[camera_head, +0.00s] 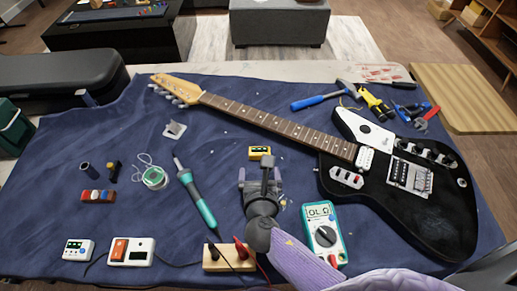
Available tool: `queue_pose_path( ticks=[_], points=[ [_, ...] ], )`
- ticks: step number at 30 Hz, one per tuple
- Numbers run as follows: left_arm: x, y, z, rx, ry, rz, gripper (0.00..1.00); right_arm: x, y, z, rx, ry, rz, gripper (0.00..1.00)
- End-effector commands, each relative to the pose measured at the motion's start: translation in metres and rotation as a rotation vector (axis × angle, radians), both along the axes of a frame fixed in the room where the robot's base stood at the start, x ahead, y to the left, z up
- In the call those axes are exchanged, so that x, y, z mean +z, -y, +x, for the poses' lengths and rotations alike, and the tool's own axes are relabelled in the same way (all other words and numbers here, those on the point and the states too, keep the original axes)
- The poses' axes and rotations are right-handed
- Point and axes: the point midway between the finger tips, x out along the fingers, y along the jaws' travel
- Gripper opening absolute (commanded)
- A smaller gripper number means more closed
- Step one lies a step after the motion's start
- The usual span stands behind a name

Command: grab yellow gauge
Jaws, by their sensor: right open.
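The yellow gauge (260,152) is a small yellow block with a dark display, lying on the blue cloth near the middle of the head view. My right gripper (259,178) comes in from the lower right and is open, its two fingers spread apart. In the picture it is just below the gauge, and the gauge shows beyond the fingertips. Nothing shows between the fingers apart from the gripper's own dark parts. The height of the gripper above the cloth cannot be told. My left gripper is not in view.
A black electric guitar (399,206) lies right of the gauge, its neck (270,121) crossing behind it. A soldering iron (196,197) lies left of the gripper. A teal multimeter (323,235) and a wooden terminal block (229,258) are nearer. Pliers and a hammer (324,100) lie at the back right.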

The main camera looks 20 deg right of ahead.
Motion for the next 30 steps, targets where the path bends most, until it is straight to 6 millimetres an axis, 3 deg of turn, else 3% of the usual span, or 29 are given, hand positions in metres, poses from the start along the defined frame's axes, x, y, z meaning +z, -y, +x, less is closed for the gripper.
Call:
queue_pose_path(
  ticks=[4,18,26,27,30],
  points=[
    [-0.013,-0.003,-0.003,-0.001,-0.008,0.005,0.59,-0.014,0.001,0.004,-0.001,-0.003,0.000,1.00],
    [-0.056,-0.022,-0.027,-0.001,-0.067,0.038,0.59,-0.048,0.026,0.080,-0.003,-0.004,0.002,1.00],
    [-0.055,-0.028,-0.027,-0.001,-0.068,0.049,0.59,-0.045,0.028,0.088,-0.001,-0.003,0.001,1.00],
    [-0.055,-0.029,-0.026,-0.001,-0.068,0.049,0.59,-0.045,0.028,0.088,-0.002,-0.002,0.002,0.98],
    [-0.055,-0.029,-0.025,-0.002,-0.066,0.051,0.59,-0.045,0.028,0.088,-0.002,-0.002,0.002,0.77]
  ],
)
